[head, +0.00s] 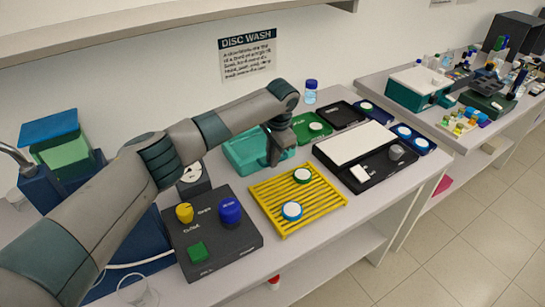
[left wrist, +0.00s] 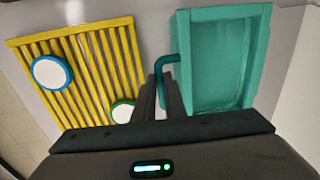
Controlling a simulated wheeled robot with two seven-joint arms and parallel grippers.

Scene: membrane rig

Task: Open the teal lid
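The teal lid (head: 240,150) lies on the bench as a shallow framed panel. In the left wrist view its teal frame (left wrist: 257,60) shows at the right, with a bent teal handle (left wrist: 161,66) on its left side. My left gripper (head: 274,162) comes down at the lid's front right in the head view. In the left wrist view its two dark fingers (left wrist: 160,92) stand close on either side of the handle and appear shut on it. The gripper hides part of the lid in the head view. My right gripper is not in view.
A yellow slatted rack (head: 320,196) with two round discs lies in front of the lid. A dark control box (head: 212,262) with knobs stands front left. A green tray (head: 310,128) and a black tray with a white panel (head: 355,143) lie to the right.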

